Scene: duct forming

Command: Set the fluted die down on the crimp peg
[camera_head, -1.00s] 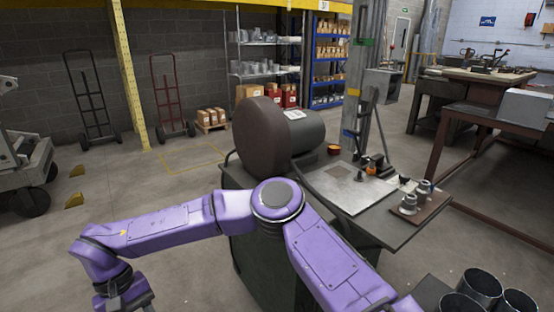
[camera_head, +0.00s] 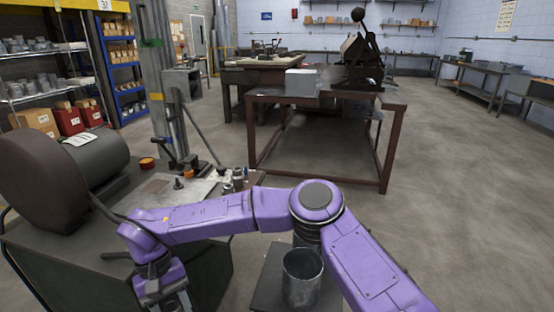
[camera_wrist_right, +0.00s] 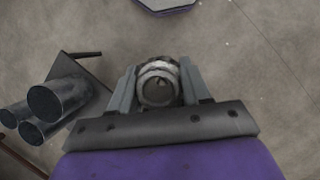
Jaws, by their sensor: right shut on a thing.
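My right gripper (camera_wrist_right: 160,98) is shut on a round grey metal piece, which I take as the fluted die (camera_wrist_right: 159,69). It has a ribbed rim and a round opening facing the camera. In the head view my right gripper (camera_head: 172,300) hangs down at the bottom edge, in front of the bench. Its fingertips and the die are cut off there. A small dark upright piece (camera_head: 178,183) stands on the bench plate. I cannot tell whether it is the crimp peg. My left gripper is not in view.
Metal fittings (camera_head: 238,180) stand on the bench's right end. A dark cylindrical machine (camera_head: 45,180) takes up its left. An open metal duct (camera_head: 302,278) stands on a stand at bottom centre; several ducts (camera_wrist_right: 58,98) show in the wrist view. Floor at right is clear.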

